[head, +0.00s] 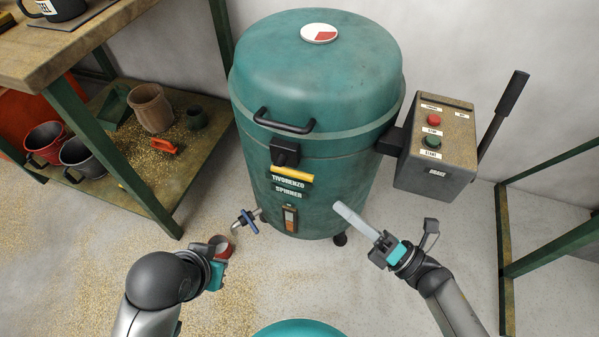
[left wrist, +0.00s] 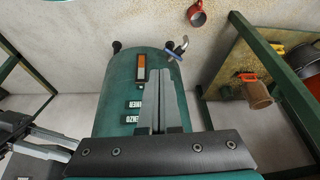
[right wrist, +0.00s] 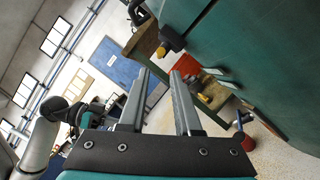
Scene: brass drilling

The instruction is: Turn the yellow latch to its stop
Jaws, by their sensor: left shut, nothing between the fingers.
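The yellow latch (head: 292,173) is a bar lying nearly level, sloping slightly down to the right, on the front of the green drum (head: 345,165) below its dark catch (head: 285,151). In the right wrist view the latch (right wrist: 168,46) shows end-on beyond the fingers. My right gripper (head: 342,209) is in front of the drum, below and right of the latch and apart from it. Its fingers (right wrist: 162,75) are spread and empty. My left gripper (left wrist: 163,72) is shut and empty; its fingers are hard to make out in the head view. The latch cannot be seen in the left wrist view.
A red cup (left wrist: 197,14) stands on the floor near the blue-handled tap (head: 246,221). A control box (head: 437,145) with a lever is right of the drum. A wooden shelf (head: 150,180) with pots is left; a green frame (head: 507,235) is right.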

